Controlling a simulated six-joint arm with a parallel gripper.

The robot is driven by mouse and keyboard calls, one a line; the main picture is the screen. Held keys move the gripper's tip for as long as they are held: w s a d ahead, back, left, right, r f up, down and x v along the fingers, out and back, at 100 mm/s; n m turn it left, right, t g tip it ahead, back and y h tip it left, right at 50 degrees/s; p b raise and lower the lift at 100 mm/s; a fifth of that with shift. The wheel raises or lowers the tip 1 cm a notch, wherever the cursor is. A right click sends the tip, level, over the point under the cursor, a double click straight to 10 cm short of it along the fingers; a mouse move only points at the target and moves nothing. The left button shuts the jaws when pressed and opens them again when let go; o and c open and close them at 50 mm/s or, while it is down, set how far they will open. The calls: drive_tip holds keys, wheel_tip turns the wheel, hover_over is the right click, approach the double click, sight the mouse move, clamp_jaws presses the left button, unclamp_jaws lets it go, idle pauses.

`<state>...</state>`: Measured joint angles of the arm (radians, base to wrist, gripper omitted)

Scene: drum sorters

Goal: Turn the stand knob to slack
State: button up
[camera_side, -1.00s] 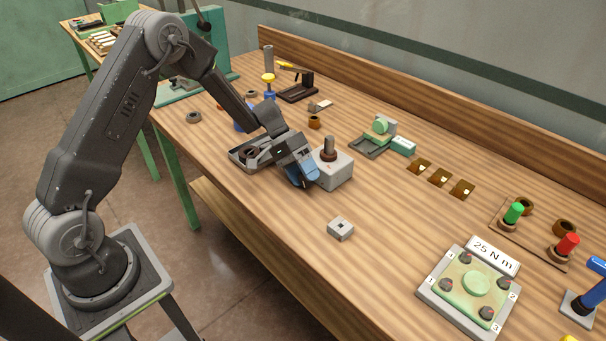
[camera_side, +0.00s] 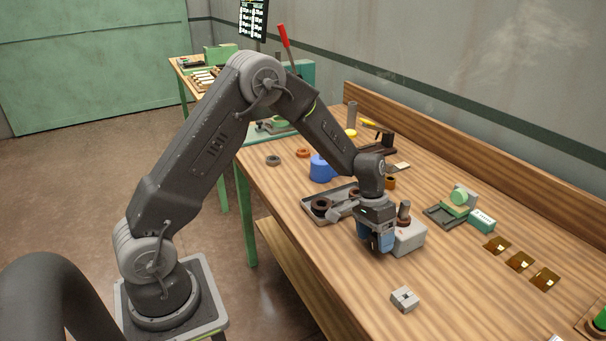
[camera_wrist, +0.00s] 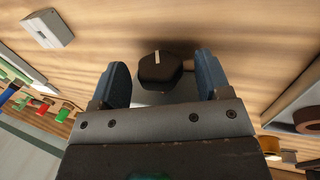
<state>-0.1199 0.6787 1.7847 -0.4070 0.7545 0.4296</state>
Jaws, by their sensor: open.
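A grey block stand (camera_side: 408,240) with a short dark post on top sits on the wooden bench in the side view. A dark knob (camera_wrist: 160,72) with a pale pointer line shows in the wrist view. Its pointer aims roughly at the top of the picture. My gripper (camera_wrist: 160,64) is open, with one blue finger on each side of the knob and a gap on both sides. In the side view my gripper (camera_side: 376,243) points down at the near left side of the stand and hides the knob there.
A grey tray (camera_side: 318,214) with a dark ring lies just left of my gripper. A small square grey block (camera_side: 404,299) is on the bench in front. A blue cup (camera_side: 321,168) stands behind the tray. Bare wood lies between the stand and the brown plates (camera_side: 519,261).

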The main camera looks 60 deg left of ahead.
drive_tip(key=y, duration=0.3)
drive_tip(key=shift+d+r, duration=0.1)
drive_tip(key=shift+d, duration=0.15)
wheel_tip(320, 180, up, 15)
drive_tip(key=s+r+t, duration=0.2)
drive_tip(key=s+r, duration=0.2)
drive_tip(key=s, duration=0.6)
drive_tip(key=s+r+t, duration=0.2)
drive_tip(key=s+r, duration=0.3)
drive_tip(key=s, duration=0.5)
drive_tip(key=shift+d, duration=0.35)
drive_tip(key=g+y, duration=0.1)
drive_tip(key=g, duration=0.3)
hover_over(373, 236)
drive_tip(key=d, duration=0.2)
wheel_tip(373, 236, down, 11)
drive_tip(key=f, duration=0.4)
drive_tip(key=a+f, duration=0.1)
drive_tip(key=f, duration=0.8)
drive_tip(key=shift+w+a+f, duration=0.25)
drive_tip(key=shift+w+a, duration=0.05)
drive_tip(key=shift+a, duration=0.1)
